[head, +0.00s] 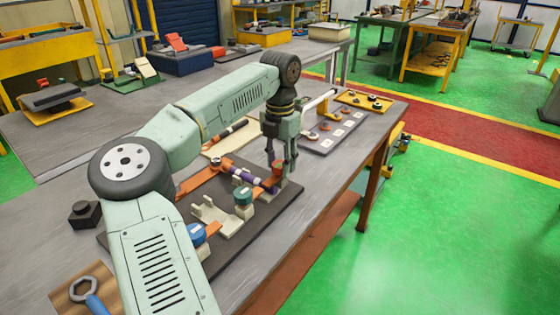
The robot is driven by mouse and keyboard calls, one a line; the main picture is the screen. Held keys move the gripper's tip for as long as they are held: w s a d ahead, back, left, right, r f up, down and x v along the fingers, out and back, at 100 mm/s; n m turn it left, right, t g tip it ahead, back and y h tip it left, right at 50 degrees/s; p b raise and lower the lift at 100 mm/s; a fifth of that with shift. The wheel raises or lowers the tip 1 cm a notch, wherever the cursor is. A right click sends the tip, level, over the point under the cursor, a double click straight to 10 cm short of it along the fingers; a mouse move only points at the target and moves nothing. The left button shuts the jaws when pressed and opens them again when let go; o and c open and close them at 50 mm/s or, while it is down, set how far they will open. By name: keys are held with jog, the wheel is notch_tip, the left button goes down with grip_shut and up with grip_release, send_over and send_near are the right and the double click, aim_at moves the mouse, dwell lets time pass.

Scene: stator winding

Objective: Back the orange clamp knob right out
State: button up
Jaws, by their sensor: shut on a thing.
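My gripper (281,168) points down at the far right part of a dark fixture plate (262,222). Its fingers are shut around the orange-red clamp knob (277,167), which shows partly between the fingertips. The knob sits on or just above a small post; the fingers hide its far side, and I cannot tell how far its thread is out. A shaft with purple and orange bands (241,173) lies beside it to the left. A green knob (243,195) and a blue knob (196,233) stand nearer on the same plate.
A cream cradle (213,214) stands on the plate. A blue-handled wrench (92,296) lies on a wooden board at front left. A black block (84,214) sits at left. A grey parts tray (330,135) and a yellow tray (365,101) lie beyond my gripper. The table's right edge is close.

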jog(key=shift+c, duration=0.8)
